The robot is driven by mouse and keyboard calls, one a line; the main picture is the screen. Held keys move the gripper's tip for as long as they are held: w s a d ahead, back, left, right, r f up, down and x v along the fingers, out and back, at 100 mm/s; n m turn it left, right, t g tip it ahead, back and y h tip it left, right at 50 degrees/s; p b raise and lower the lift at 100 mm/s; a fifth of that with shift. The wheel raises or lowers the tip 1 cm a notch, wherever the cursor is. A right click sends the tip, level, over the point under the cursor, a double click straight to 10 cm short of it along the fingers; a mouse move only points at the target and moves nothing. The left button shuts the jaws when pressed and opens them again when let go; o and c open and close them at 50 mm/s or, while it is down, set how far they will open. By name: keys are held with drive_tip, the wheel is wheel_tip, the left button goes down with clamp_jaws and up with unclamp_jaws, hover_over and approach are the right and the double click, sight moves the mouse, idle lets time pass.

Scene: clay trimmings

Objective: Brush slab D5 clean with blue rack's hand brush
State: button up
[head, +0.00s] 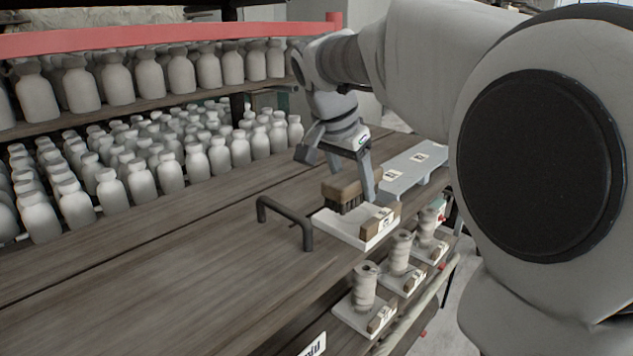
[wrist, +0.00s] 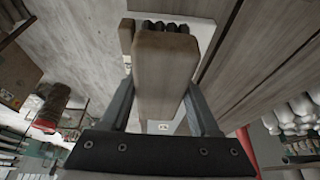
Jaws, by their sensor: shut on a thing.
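My gripper (head: 338,176) is shut on a hand brush with a wooden body (head: 347,192) and dark bristles facing down. In the wrist view the brush's wooden handle (wrist: 165,75) runs between the two fingers, with the dark bristles (wrist: 166,27) at its far end. A white slab (head: 345,229) lies just below the brush near the table's front edge; I cannot tell whether the bristles touch it. A brown block with a label (head: 378,222) sits at its right end. The label is too small to read. A pale blue-grey rack (head: 410,170) with small labels stands behind it, to the right.
A dark bar handle (head: 286,219) stands up from the table (head: 190,265), left of the slab. Several turned clay pieces (head: 364,287) stand on small white slabs below the front edge. Rows of pale bottles (head: 170,175) fill shelves at the back. The table's left part is clear.

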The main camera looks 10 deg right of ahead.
sight(357, 172)
drive_tip(key=shift+r, duration=0.35)
drive_tip(key=shift+r, duration=0.1)
drive_tip(key=shift+r+p, duration=1.3)
drive_tip(key=shift+r, duration=0.2)
drive_tip(key=shift+f, duration=0.1)
